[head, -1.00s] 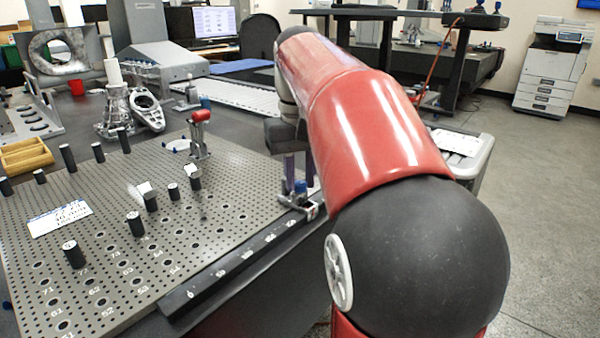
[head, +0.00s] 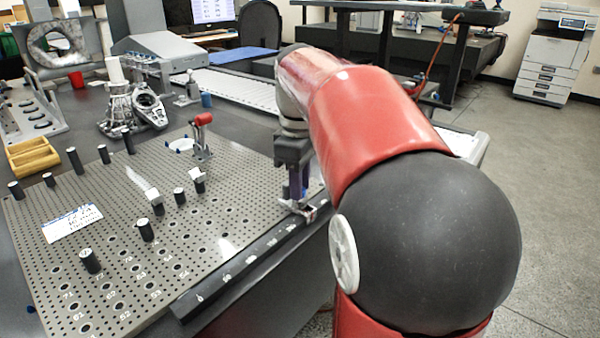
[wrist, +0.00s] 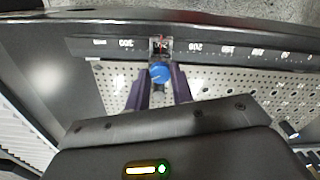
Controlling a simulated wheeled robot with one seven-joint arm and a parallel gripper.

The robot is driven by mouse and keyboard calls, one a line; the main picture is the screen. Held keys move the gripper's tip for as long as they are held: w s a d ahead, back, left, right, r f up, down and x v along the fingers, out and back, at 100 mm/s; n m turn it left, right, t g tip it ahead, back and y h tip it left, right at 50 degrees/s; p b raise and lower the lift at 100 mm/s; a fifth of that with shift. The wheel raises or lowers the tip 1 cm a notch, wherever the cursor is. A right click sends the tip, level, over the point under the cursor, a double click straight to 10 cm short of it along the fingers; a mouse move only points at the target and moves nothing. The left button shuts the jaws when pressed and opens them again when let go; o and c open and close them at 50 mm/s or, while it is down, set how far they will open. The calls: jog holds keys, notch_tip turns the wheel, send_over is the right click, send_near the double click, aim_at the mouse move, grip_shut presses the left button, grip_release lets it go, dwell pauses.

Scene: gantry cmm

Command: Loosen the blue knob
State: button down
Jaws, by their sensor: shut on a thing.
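The blue knob (wrist: 160,72) shows in the wrist view between the tips of my gripper's two purple fingers. My gripper (wrist: 159,80) is shut on it. In the head view my gripper (head: 297,190) points down at the right edge of the perforated plate. A small metal fitting (head: 299,208) shows just below the fingers, at the dark ruled rail (head: 240,262). In the head view the knob is mostly hidden by the fingers.
The perforated plate (head: 130,255) carries several black posts and a red-handled clamp (head: 202,120) to the left of my gripper. A wooden tray (head: 28,157) and metal castings (head: 118,108) stand farther left. Open floor lies to the right.

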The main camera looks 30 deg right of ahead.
jog(key=n+p, duration=0.1)
jog(key=n, duration=0.3)
jog(key=shift+r+n, duration=0.1)
jog(key=shift+n, duration=0.2)
jog(key=shift+n+p, duration=0.35)
jog(key=shift+n, duration=1.25)
jog(key=c, duration=1.2)
grip_release()
notch_tip(320, 180, up, 8)
jog(key=shift+f, duration=0.15)
